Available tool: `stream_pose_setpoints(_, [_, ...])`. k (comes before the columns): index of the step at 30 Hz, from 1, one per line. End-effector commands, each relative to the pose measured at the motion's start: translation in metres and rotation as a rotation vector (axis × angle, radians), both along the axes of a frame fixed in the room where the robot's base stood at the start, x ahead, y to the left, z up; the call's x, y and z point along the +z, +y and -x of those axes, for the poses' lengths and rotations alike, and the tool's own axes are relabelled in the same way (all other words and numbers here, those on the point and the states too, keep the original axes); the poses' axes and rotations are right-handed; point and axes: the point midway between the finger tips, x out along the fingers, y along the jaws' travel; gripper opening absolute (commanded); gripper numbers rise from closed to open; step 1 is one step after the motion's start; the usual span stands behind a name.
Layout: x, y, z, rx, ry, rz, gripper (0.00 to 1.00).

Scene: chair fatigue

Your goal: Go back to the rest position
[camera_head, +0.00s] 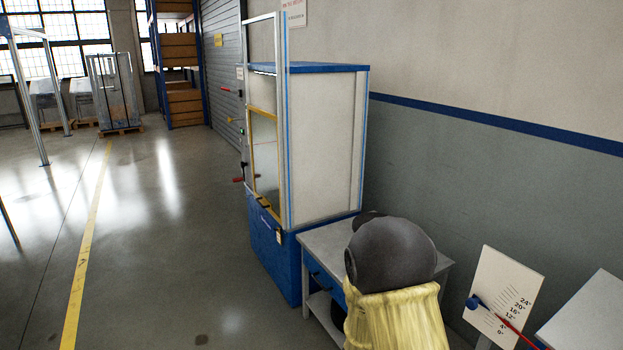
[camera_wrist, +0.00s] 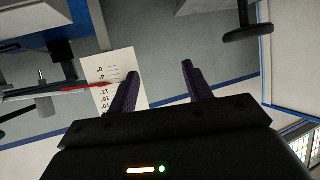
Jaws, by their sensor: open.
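My gripper (camera_wrist: 160,69) shows in the wrist view with its two dark fingers spread apart and nothing between them. It is open and empty. Behind the left finger, a white scale card (camera_wrist: 101,72) with a red pointer (camera_wrist: 88,88) appears upside down. The gripper itself is not seen in the head view, where a dark joint and yellowish cover of my arm fill the lower middle right. The same white scale card (camera_head: 500,288) stands tilted at the lower right there, with a blue knob (camera_head: 473,303) at its pointer.
A tall blue and white cabinet (camera_head: 325,150) stands against the wall, with a grey table (camera_head: 322,240) beside it, partly hidden by my arm. A white surface (camera_head: 590,318) lies at the lower right. Open floor (camera_head: 170,240) with a yellow line (camera_head: 85,255) spreads to the left.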

Motion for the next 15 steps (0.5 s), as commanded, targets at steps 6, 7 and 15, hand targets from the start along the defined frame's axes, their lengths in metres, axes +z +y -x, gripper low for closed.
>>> stream_pose_setpoints(6, [0.008, 0.04, 0.009, 0.229, 0.148, -0.221, 0.5])
stream_pose_setpoints(7, [0.009, 0.045, 0.013, 0.261, 0.173, -0.245, 0.5])
stream_pose_setpoints(15, [0.024, 0.08, 0.072, 0.521, 0.439, -0.371, 0.5])
